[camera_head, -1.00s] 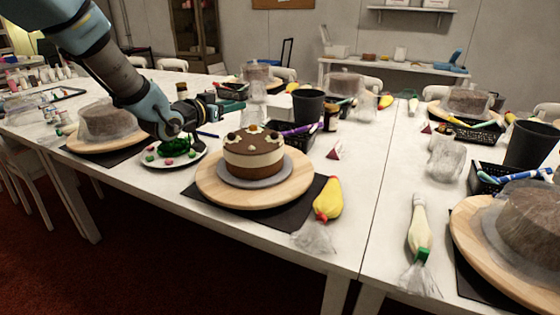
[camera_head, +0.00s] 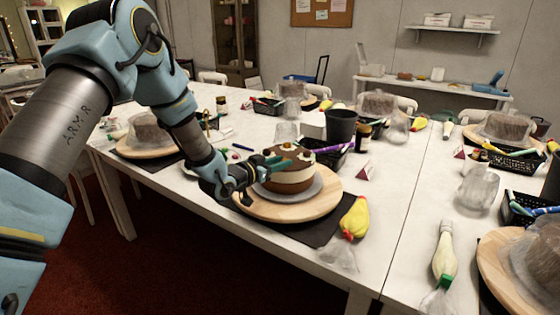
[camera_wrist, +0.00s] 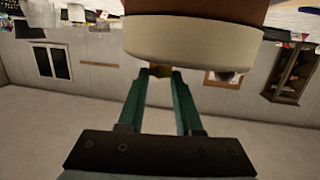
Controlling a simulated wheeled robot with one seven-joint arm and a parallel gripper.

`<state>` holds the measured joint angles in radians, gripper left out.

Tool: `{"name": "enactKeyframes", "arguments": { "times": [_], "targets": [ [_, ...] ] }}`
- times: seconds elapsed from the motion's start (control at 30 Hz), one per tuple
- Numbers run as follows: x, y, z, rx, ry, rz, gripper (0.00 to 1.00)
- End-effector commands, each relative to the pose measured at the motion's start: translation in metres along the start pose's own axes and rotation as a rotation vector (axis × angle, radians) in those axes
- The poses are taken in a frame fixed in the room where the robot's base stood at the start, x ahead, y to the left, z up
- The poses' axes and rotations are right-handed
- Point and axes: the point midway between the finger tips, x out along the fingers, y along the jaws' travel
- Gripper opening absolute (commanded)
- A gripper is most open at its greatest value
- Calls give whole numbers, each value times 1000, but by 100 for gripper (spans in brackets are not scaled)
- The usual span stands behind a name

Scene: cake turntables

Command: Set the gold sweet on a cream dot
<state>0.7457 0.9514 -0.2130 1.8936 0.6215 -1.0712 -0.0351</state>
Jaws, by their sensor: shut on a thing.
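The cake (camera_head: 290,181), brown with a cream band, stands on a grey board on a round wooden turntable (camera_head: 325,205). My gripper (camera_head: 290,163) reaches in from the left at the height of the cake's top and covers part of it. In the wrist view my green fingers (camera_wrist: 160,76) are shut on the gold sweet (camera_wrist: 160,70), right by the cake's cream band (camera_wrist: 195,42). Whether the sweet touches the cake I cannot tell. The cream dots on the cake's top are small and partly hidden by my gripper in the head view.
A black cup (camera_head: 341,127) and a tray of tools stand behind the cake. The plate of sweets (camera_head: 236,152) is mostly hidden behind my arm. Other wrapped cakes stand around.

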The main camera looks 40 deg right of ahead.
Motion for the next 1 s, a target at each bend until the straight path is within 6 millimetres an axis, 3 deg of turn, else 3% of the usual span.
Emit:
{"name": "enactKeyframes", "arguments": {
  "times": [0.4,0.43,0.6,0.7,1.0],
  "targets": [
    [1,0,6,1,0,0,0],
    [1,0,6,1,0,0,35],
    [1,0,4,1,0,0,54],
    [1,0,4,1,0,0,64],
    [0,0,1,1,0,0,64]
  ]
}}
